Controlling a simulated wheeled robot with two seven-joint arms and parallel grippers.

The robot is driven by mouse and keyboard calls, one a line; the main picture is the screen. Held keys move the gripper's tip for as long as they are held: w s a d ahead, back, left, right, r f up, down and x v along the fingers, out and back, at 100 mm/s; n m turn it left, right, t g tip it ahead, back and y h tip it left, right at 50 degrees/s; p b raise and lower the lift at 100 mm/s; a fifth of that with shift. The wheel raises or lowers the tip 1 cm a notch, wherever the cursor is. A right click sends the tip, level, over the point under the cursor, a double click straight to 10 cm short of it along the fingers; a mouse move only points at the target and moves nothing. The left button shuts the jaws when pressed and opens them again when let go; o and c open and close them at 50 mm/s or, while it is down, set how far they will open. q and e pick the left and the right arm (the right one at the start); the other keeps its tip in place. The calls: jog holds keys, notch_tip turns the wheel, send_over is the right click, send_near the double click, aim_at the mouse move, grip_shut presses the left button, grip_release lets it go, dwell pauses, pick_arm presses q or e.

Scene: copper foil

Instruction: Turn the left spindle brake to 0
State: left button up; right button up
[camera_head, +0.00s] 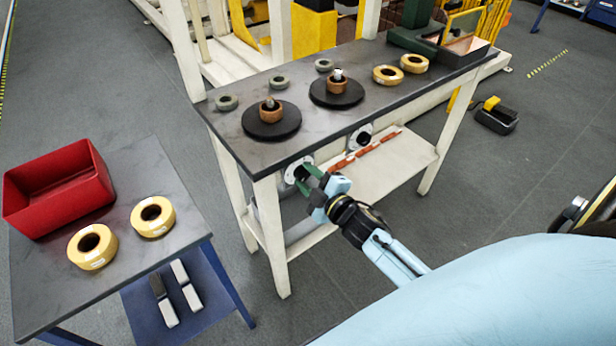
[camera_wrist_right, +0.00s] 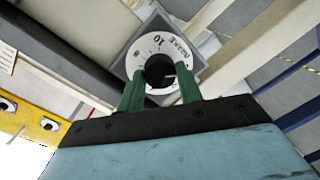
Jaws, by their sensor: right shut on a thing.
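The left spindle brake is a dark knob on a round white dial plate (camera_head: 297,171) on the front of the black-topped bench, under its edge. My right gripper (camera_head: 306,178) reaches it from the front, with its green fingers at the knob. In the right wrist view the dial (camera_wrist_right: 141,50) shows the marking "10" and lettering that seems to read "BRAKE". The dark knob (camera_wrist_right: 159,70) sits between the two green fingers of my right gripper (camera_wrist_right: 160,88), which is shut on it. A light mark shows on the knob. My left gripper is not in view.
A second dial (camera_head: 360,137) is on the bench front to the right. Two black spindle discs (camera_head: 271,132) and several rings stand on the bench top (camera_head: 230,135). A red bin (camera_head: 57,190) and two yellow rolls (camera_head: 92,247) are on the left table.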

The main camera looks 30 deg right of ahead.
jog(key=o, duration=1)
jog(key=shift+s, duration=0.1)
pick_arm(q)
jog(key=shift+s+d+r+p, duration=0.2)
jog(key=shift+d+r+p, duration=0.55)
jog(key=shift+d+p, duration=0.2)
pick_arm(e)
jog(key=s+r, duration=0.1)
jog(key=s, duration=1.2)
jog(key=shift+d, duration=0.45)
jog(key=shift+r, duration=0.1)
